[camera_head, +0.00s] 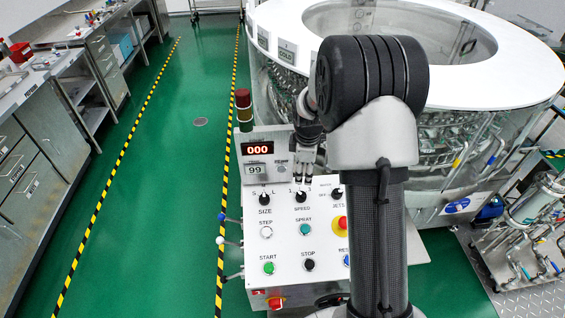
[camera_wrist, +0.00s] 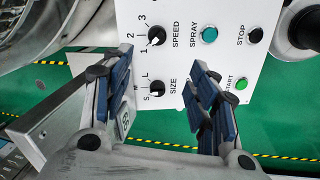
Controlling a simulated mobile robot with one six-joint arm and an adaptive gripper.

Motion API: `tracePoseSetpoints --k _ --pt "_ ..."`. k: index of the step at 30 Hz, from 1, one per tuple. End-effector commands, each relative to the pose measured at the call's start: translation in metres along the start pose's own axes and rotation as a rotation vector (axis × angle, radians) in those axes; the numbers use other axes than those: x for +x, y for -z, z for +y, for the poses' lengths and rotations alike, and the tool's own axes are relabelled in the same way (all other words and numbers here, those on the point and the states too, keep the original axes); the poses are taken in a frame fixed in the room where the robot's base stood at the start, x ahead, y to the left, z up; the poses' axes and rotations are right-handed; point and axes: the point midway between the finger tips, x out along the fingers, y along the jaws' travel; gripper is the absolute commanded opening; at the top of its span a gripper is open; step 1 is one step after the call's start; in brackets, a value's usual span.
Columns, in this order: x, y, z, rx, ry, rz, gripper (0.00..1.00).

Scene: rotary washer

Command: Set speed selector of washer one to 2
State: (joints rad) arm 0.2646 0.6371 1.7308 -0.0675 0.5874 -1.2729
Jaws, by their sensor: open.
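The washer's control panel (camera_head: 283,232) carries a black SPEED selector knob (camera_head: 301,197) in its upper row, between the SIZE knob (camera_head: 264,199) and the JETS knob (camera_head: 337,194). In the wrist view the SPEED knob (camera_wrist: 156,36) has the marks 1, 2 and 3 around it; its pointer setting is too small to tell. My gripper (camera_head: 304,178) is at the panel's upper part, close to the SPEED knob. In the wrist view my gripper (camera_wrist: 160,66) is open and empty, its blue-padded fingers apart, with the SIZE knob (camera_wrist: 157,86) showing between them and the SPEED knob beyond the tips.
The SPRAY button (camera_head: 305,229), green START button (camera_head: 268,268) and black STOP button (camera_head: 309,265) sit lower on the panel. A yellow-and-red emergency button (camera_head: 341,224) is at right. A red display (camera_head: 257,149) stands above. The round washer (camera_head: 470,95) is behind; green floor lies left.

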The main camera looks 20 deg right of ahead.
Motion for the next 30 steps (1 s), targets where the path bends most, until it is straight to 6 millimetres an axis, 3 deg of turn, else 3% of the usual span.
tracePoseSetpoints --k 8,24,30 --pt "0.030 -0.003 0.003 -0.033 0.008 -0.004 0.54" --pt "0.145 -0.004 0.001 -0.031 0.010 -0.004 0.54" --pt "0.174 -0.004 0.001 -0.031 0.008 -0.004 0.54"
